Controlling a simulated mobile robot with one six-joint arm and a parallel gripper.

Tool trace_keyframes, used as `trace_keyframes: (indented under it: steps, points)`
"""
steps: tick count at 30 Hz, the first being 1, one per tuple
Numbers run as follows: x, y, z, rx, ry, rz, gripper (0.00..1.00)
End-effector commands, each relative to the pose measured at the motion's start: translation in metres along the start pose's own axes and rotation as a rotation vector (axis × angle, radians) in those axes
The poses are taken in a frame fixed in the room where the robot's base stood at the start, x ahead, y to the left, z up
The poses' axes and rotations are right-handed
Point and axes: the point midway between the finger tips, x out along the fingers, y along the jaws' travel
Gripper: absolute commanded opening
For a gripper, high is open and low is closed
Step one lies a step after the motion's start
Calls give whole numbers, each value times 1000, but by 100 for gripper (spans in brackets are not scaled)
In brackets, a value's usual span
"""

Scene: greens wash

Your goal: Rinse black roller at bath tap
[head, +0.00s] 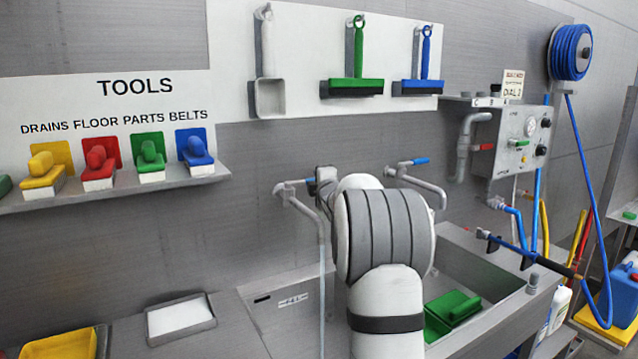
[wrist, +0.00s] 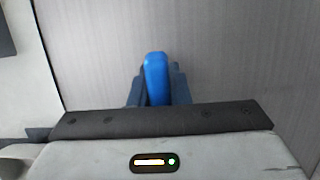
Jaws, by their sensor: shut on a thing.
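A left bath tap (head: 290,188) on the back wall has a pale blue stream of water (head: 322,285) falling from its spout into the steel bath (head: 262,313). My gripper (head: 326,178) is by this tap, partly hidden behind my own arm. In the wrist view my gripper (wrist: 156,92) is shut on a blue handle (wrist: 155,75), which looks like the tap's lever. A second tap (head: 420,182) with a blue lever is to the right. I cannot make out a black roller in either view.
A green block (head: 452,310) lies in the bath. A white-filled tray (head: 181,316) and a yellow item (head: 60,345) are at left. A tool shelf (head: 110,188) holds coloured brushes. A dial panel (head: 520,140) and blue hose (head: 585,180) are at right.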

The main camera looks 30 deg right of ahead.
Motion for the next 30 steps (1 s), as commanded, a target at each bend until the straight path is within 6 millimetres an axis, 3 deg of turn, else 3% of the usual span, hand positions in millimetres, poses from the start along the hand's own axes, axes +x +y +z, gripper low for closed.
trace_keyframes:
  steps: [2,3,11,20,30]
  points:
    - [0,2,0,1,0,3,0]
    - [0,2,0,1,0,3,17]
    - [0,1,2,0,-1,2,38]
    - [-4,0,2,0,-2,2,38]
    - [-52,-1,2,1,-3,3,38]
